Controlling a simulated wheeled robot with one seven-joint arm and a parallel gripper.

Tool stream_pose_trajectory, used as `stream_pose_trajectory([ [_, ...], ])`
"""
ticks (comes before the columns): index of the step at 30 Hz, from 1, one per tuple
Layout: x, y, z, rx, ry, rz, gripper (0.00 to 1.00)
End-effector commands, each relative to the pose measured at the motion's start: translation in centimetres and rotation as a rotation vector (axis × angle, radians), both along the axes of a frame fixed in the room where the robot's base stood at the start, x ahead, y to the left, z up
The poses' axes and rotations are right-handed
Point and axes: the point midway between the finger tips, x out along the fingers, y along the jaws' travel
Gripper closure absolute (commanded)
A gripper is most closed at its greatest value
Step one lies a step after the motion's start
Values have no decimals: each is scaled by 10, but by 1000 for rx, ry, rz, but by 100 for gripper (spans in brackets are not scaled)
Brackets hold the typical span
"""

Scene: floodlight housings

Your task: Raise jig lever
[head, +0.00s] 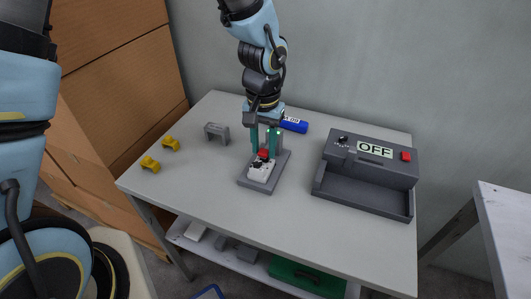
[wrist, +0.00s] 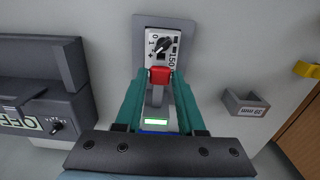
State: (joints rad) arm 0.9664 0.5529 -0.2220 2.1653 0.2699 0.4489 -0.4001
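The jig (head: 245,182) is a grey base plate with an upright block at its back; it also shows in the wrist view (wrist: 142,22). A white part with a black knob (head: 260,172) lies on the plate, with markings visible in the wrist view (wrist: 164,44). The jig lever has a red tip (head: 263,154), low over the rear end of the white part; it also shows in the wrist view (wrist: 160,75). My gripper (head: 264,148) points down with its teal fingers open, one on each side of the red tip. Finger contact is unclear.
A grey fixture (head: 362,185) with an OFF sign and red button stands right. A blue cylinder (head: 294,124) lies behind the jig. A grey bracket (head: 216,132) and two yellow brackets (head: 150,163) (head: 171,143) are left. The table front (head: 215,205) is clear.

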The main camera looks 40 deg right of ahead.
Motion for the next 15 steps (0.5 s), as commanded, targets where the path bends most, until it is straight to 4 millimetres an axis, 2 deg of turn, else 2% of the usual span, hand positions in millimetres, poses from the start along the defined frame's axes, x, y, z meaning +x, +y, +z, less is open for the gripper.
stream_pose_trajectory([
  [1,0,0,0,0,0,0,68],
  [6,0,0,0,0,0,0,85],
  [15,0,0,1,0,0,0,85],
])
